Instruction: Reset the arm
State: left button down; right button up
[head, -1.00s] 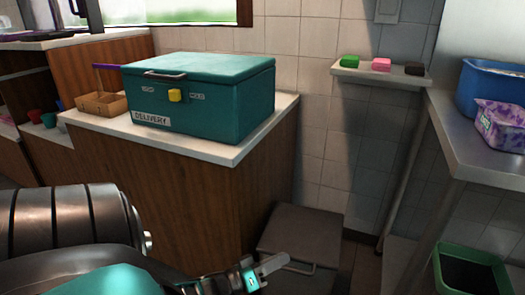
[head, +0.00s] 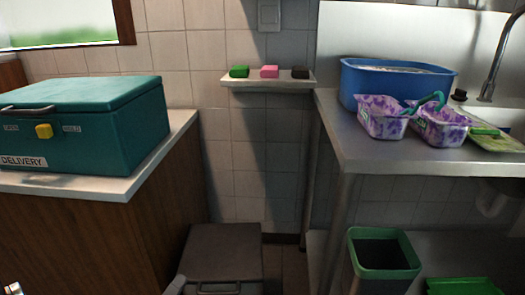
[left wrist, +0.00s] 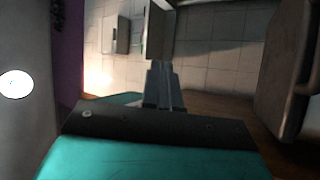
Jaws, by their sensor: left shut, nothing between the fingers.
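My left gripper (left wrist: 162,68) shows in the left wrist view with its two grey fingers side by side and together, with nothing between them. In the head view only a grey tip of the gripper (head: 175,286) shows at the bottom edge, in front of the dark closed bin; the rest of it is out of the picture. My right gripper is in neither view.
A teal delivery box (head: 120,125) stands on the left counter (head: 125,186). A small shelf (head: 265,84) holds coloured blocks. A metal table (head: 365,150) at right carries a blue tub (head: 365,82) and purple-patterned baskets (head: 380,122).

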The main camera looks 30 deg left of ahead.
pick_arm(q)
jog(key=w+d+f+m+g, duration=0.25)
jog(key=w+d+g, duration=0.2)
jog(key=d, duration=0.35)
jog(key=w+d+f+m+g, duration=0.2)
jog(key=w+d+m+g, duration=0.15)
jog(key=d+g, duration=0.4)
jog(key=s+d+r+m+g+y, duration=0.1)
jog(key=s+d+r+m+g, duration=0.3)
jog(key=s, duration=0.4)
jog(key=s+d+r+m+g, duration=0.3)
jog(key=s+r+m+g, duration=0.15)
jog(key=s+r, duration=0.35)
jog(key=w+d+f+m+t+h, duration=0.1)
jog(key=w+d+f+t+h, duration=0.25)
jog(key=w+d+t, duration=0.45)
jog(key=a+r+y+p, duration=0.1)
jog(key=a+r+p, duration=0.1)
jog(key=r+p, duration=0.4)
jog(key=s+a+r+y+p, duration=0.1)
jog(key=a+r+p, duration=0.2)
jog(key=r+p, duration=0.4)
jog(key=shift+a+p, duration=0.3)
jog(key=shift+p, duration=3.3)
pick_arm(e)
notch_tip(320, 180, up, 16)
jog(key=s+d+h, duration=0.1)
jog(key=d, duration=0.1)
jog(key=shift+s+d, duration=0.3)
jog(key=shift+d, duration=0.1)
